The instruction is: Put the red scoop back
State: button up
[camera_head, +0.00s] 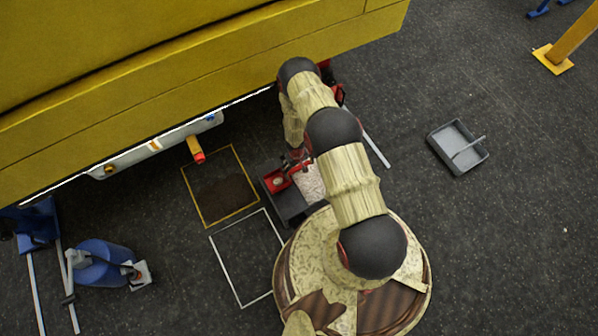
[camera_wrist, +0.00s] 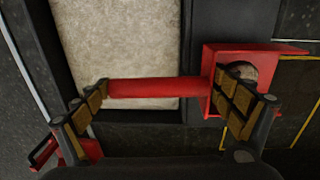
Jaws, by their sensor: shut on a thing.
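The red scoop (camera_wrist: 155,88) has a straight red handle and a square box head, with something pale and rounded in the head. In the wrist view its handle spans between the two fingers of my gripper (camera_wrist: 168,92), which is shut on the scoop. In the head view the scoop (camera_head: 277,183) shows at the lower left of my gripper (camera_head: 297,160), over a dark tray (camera_head: 291,211). The tray has a compartment of pale grainy material (camera_wrist: 120,40) beside a dark one. I cannot tell whether the scoop touches the tray. My arm hides part of the tray.
A yellow-outlined square with dark soil (camera_head: 223,195) and a white-outlined square (camera_head: 246,258) lie left of the tray. A large yellow boom (camera_head: 200,90) hangs above. A blue canister (camera_head: 103,263) stands lower left. A grey dustpan-like tray (camera_head: 456,147) lies right, on open floor.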

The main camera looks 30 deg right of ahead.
notch_tip(320, 180, down, 3)
jog(key=shift+w+d+f+b, duration=0.1)
jog(key=shift+f+b, duration=0.05)
jog(key=shift+b, duration=0.5)
jog(key=o, duration=1.7)
jog(key=shift+f, duration=0.1)
